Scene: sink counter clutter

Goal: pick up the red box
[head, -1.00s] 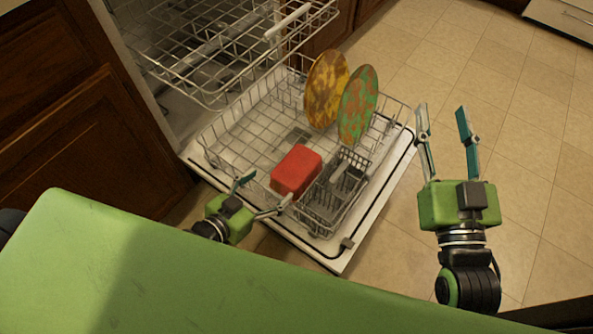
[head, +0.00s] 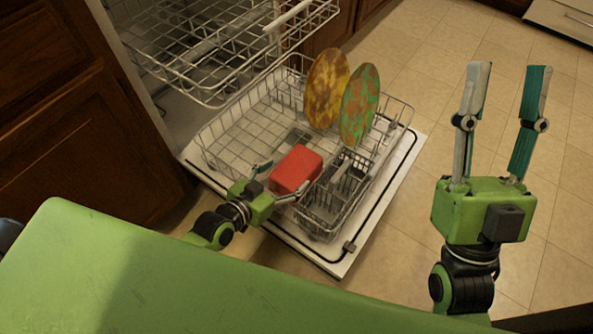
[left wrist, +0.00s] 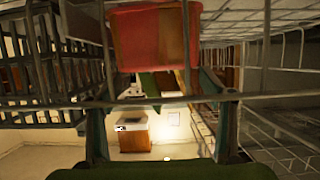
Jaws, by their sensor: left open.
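The red box (head: 296,168) sits in the lower dishwasher rack (head: 235,135), next to the grey cutlery basket (head: 330,200). My left gripper (head: 284,177) is open at the near side of the box, one finger towards each side of it. Whether the fingers touch the box cannot be told. In the left wrist view the red box (left wrist: 150,38) is at the top centre, above and beyond the open fingers. My right gripper (head: 507,85) is open and empty over the floor at the right, fingers pointing away.
A yellow-brown plate (head: 326,88) and a green-brown plate (head: 359,105) stand upright in the rack behind the box. The upper rack (head: 205,50) hangs over the back left. A green surface (head: 130,270) fills the near foreground. Tiled floor (head: 440,75) is clear at the right.

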